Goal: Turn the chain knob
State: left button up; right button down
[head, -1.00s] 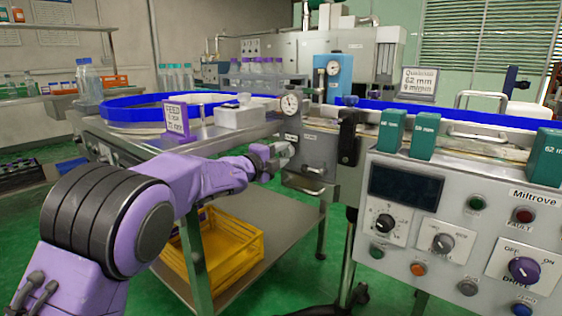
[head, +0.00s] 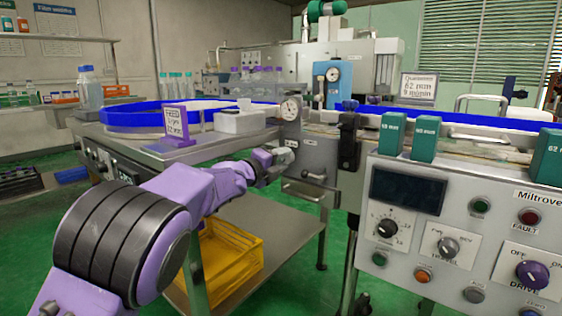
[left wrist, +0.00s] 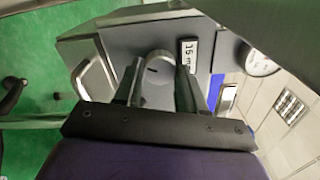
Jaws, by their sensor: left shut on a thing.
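My left gripper (head: 284,157) is at the side of a grey box below the pressure gauge, at the middle of the head view. In the left wrist view, its two fingers (left wrist: 157,88) are either side of a round grey knob (left wrist: 158,66) with a dark mark on its face. The gripper is shut on this knob, next to a label that seems to read 15 mm (left wrist: 188,52). No label naming it the chain knob is readable. In the head view the gripper mostly hides the knob. My right gripper is not in view.
The control panel at the right carries a black dial (head: 388,228), a grey knob (head: 447,247) and a purple DRIVE knob (head: 532,275). A handle (left wrist: 95,74) is left of the fingers. The gauge (head: 291,108) is above. A yellow crate (head: 235,258) sits on the lower shelf.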

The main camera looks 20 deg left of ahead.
pick_arm(q)
jog(key=o, duration=1.1)
jog(key=shift+c, duration=0.2)
jog(key=v, duration=0.7)
jog(key=shift+s, duration=0.25)
jog(key=shift+a+p, duration=0.1)
jog(key=shift+p, duration=0.2)
